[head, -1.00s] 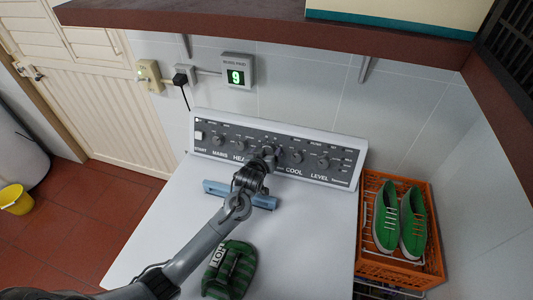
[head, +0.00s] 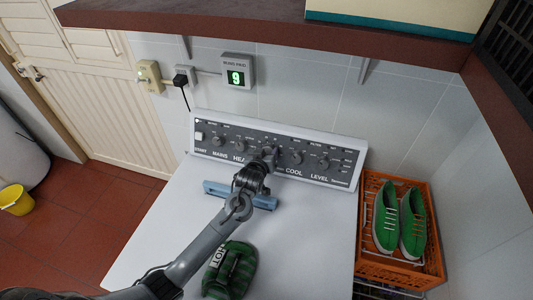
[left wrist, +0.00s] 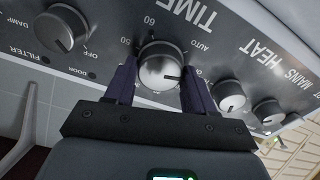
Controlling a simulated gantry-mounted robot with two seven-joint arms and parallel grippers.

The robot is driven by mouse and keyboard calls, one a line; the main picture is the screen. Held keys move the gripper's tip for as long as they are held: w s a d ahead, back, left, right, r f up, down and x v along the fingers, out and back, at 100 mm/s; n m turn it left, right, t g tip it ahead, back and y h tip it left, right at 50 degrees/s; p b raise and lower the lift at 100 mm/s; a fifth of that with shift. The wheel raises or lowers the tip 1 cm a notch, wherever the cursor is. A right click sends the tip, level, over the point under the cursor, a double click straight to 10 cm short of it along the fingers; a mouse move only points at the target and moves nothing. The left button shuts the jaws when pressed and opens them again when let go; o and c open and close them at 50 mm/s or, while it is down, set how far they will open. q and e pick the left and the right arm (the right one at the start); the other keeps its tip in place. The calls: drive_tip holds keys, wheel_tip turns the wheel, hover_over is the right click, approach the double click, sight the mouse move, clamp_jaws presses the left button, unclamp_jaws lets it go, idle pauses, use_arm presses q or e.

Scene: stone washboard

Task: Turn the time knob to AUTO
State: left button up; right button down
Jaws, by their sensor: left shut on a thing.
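The TIME knob (left wrist: 160,68) is a round silver knob on the dark control panel (left wrist: 255,50). Its dark pointer line points right and slightly down in the left wrist view. The word AUTO (left wrist: 203,46) is printed to the knob's upper right, off the line's direction; 60 and 50 are above and to the left. My left gripper (left wrist: 158,85) has one finger on each side of the knob and is shut on it. In the head view the left gripper (head: 267,155) is at the middle of the panel and hides the knob. My right gripper is not in view.
Other knobs stand beside it, including the HEAT knob (left wrist: 229,95) and FILTER knob (left wrist: 63,28). A blue bar (head: 215,188) and green HOT mitt (head: 230,272) lie on the white top (head: 155,235). An orange crate (head: 372,262) with green shoes (head: 412,222) stands right.

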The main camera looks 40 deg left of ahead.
use_arm(q)
drive_tip(key=n+p, duration=0.1)
drive_tip(key=n, duration=0.2)
drive_tip(key=shift+r+n+p, duration=0.1)
drive_tip(key=shift+n+p, duration=0.6)
drive_tip(key=shift+n, duration=1.5)
drive_tip(key=o, duration=1)
drive_tip(key=shift+o, duration=0.2)
drive_tip(key=v, duration=0.7)
drive_tip(key=shift+s+d, duration=0.15)
